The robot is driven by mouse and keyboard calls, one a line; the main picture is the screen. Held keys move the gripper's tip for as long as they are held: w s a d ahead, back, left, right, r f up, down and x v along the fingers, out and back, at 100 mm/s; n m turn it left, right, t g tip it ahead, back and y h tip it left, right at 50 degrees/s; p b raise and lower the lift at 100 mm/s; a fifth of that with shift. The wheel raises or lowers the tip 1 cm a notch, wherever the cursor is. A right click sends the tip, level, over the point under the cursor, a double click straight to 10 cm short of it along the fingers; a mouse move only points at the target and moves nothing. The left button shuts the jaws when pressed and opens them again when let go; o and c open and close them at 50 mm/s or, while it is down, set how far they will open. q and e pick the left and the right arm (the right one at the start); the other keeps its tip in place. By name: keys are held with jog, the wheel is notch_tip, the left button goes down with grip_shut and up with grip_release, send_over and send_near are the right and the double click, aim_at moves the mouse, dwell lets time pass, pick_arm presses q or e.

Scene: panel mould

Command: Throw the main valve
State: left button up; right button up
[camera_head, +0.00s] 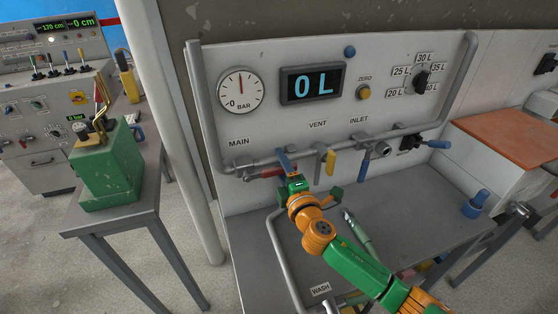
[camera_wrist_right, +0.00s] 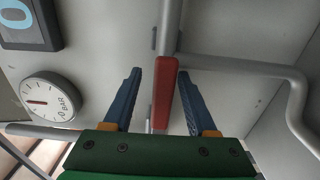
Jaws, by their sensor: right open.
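The MAIN valve has a red lever handle (camera_head: 264,173) on the pipe below the MAIN label, at the lower left of the panel. In the right wrist view the red handle (camera_wrist_right: 164,95) runs lengthwise between the two blue fingers. My right gripper (camera_head: 285,163) is at this valve and partly covers it in the head view. In the wrist view the right gripper (camera_wrist_right: 159,72) is open, with a visible gap on each side of the handle. My left gripper is not in view.
Beside MAIN are the yellow VENT handle (camera_head: 330,162) and the blue INLET handle (camera_head: 362,165). Above are a round gauge (camera_head: 240,91), its needle pointing up, and a display (camera_head: 312,84) reading 0 L. A grey pipe frame (camera_head: 200,100) borders the panel.

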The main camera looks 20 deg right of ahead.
jog(key=shift+w+a+f, duration=0.15)
jog(key=shift+w, duration=0.45)
jog(key=shift+w+a+f, duration=0.15)
jog(key=shift+w, duration=0.4)
jog(key=shift+s+d+r, duration=0.15)
jog(key=shift+s, duration=0.15)
jog(key=shift+c, duration=0.8)
jog(key=c, duration=0.7)
grip_shut()
jog(key=shift+r, duration=0.2)
